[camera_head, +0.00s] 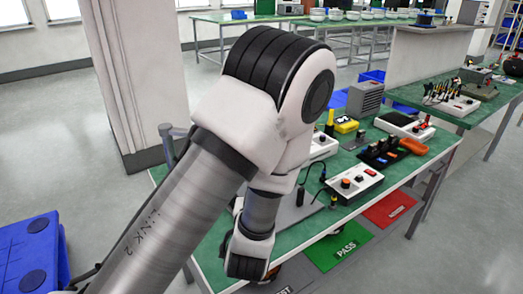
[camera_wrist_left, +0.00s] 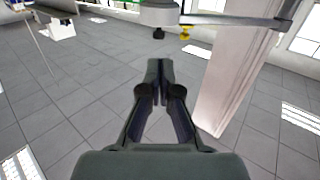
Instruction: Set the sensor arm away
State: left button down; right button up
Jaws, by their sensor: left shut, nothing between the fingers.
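In the left wrist view my left gripper (camera_wrist_left: 158,75) is shut, its dark fingertips together with nothing between them. What looks like the sensor arm, a grey bar (camera_wrist_left: 232,20), crosses the top of that view. It has a pale block at its left end, with a black knob (camera_wrist_left: 158,33) and a small yellow piece (camera_wrist_left: 186,32) below it. In the picture the fingertips are below the black knob and appear apart from it. In the head view my left arm covers the near left part of the bench, and its gripper is hidden. My right gripper is out of view.
The green-topped bench (camera_head: 413,167) holds control boxes, a yellow device (camera_head: 346,125) and an orange-handled tool (camera_head: 413,146). A white pillar (camera_head: 135,65) stands behind; a blue crate (camera_head: 35,250) is at left.

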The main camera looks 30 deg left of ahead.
pick_arm(q)
jog(key=x, duration=1.4)
jog(key=shift+w+f+b, duration=0.35)
jog(key=shift+w, duration=0.1)
